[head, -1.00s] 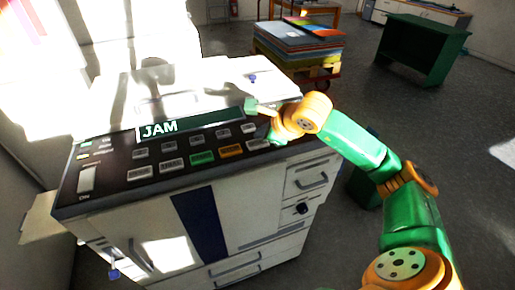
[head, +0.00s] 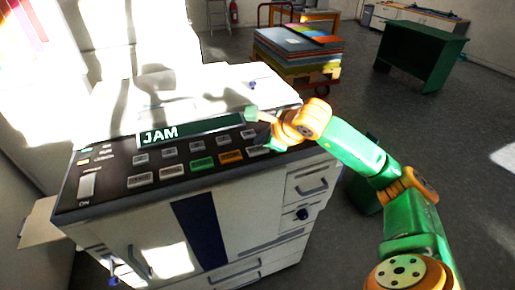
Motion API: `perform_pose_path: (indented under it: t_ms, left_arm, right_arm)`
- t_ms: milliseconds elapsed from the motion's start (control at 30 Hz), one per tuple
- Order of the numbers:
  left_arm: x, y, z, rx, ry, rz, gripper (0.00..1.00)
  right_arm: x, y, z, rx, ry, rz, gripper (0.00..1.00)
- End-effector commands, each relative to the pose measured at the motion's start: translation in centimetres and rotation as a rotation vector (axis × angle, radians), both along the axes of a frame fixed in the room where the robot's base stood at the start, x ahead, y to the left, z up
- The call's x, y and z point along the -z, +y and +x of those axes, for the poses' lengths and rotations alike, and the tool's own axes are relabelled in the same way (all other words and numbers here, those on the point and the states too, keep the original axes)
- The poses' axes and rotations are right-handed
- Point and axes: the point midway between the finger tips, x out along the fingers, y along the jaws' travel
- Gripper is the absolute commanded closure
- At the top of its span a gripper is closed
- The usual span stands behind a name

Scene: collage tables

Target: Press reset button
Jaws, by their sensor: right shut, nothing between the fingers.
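The copier's dark control panel (head: 115,183) fills the left middle of the head view. Its display (head: 205,130) reads JAM. Two rows of keys lie below it, mostly grey, with a green key (head: 202,163) and an orange key (head: 231,157) in the front row. The key labels are too small to read, so I cannot tell which one is reset. My right gripper (head: 268,143) is shut and empty at the panel's right end, close to the rightmost grey keys. Whether it touches the panel is unclear. My left gripper is not in view.
A white rocker switch (head: 87,186) marked ON sits at the panel's left end. A cart stacked with coloured sheets (head: 290,42) and a green table (head: 425,45) stand behind. The grey floor on the right is open.

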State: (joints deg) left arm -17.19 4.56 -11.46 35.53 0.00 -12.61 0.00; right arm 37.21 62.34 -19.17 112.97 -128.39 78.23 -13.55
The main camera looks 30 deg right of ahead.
Motion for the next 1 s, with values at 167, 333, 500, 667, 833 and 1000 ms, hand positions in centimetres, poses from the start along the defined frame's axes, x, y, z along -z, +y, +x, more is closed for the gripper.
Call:
perform_pose_path:
  t_ms: [167, 333, 500, 667, 833, 1000]
  left_arm:
    - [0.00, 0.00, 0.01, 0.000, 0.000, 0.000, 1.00]
    - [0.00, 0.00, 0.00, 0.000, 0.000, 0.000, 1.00]
    - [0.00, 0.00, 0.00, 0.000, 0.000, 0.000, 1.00]
    - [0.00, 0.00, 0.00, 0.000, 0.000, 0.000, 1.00]
    - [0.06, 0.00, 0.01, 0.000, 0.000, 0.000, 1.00]
    - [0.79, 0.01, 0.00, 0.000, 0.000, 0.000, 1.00]
  right_arm:
    - [0.00, 0.00, 0.00, 0.000, 0.000, 0.000, 1.00]
    - [0.00, 0.00, 0.00, 0.000, 0.000, 0.000, 1.00]
    - [0.00, 0.00, 0.00, 0.000, 0.000, 0.000, 1.00]
    - [0.00, 0.00, 0.00, 0.000, 0.000, 0.000, 1.00]
    - [0.06, 0.00, 0.00, 0.000, 0.000, 0.000, 1.00]
    - [0.65, -0.01, 0.01, 0.001, -0.001, -0.001, 1.00]
